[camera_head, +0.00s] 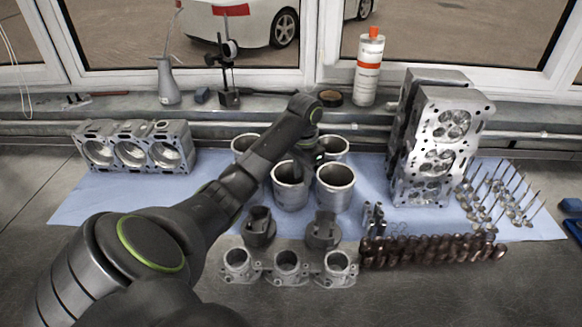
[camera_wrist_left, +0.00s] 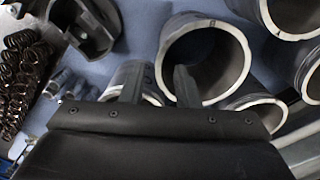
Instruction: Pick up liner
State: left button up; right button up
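Several grey metal cylinder liners stand upright on the blue mat (camera_head: 90,203). Two are in front, a front left liner (camera_head: 290,196) and a front right liner (camera_head: 335,190). A back left liner (camera_head: 243,146) and a back right liner (camera_head: 335,147) are partly hidden by my left arm. My left gripper (camera_head: 300,168) is over the front left liner. In the left wrist view its two fingers (camera_wrist_left: 159,84) are apart, and the right finger overlaps the open mouth of a large liner (camera_wrist_left: 168,60). I cannot tell whether they touch it. My right gripper is not in view.
An engine block (camera_head: 135,146) stands at the left, cylinder heads (camera_head: 440,145) at the right. Two pistons (camera_head: 323,232), a row of throttle-like housings (camera_head: 287,268) and copper-coloured springs (camera_head: 430,250) lie in front. Upright valves (camera_head: 500,195) stand far right. The mat's left part is clear.

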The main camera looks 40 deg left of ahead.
pick_arm(q)
jog(key=shift+f+b, duration=1.9)
jog(key=shift+f, duration=0.4)
jog(key=shift+w+f, duration=0.1)
jog(key=shift+f, duration=1.9)
jog(key=c, duration=0.6)
grip_shut()
jog(key=shift+r, duration=0.1)
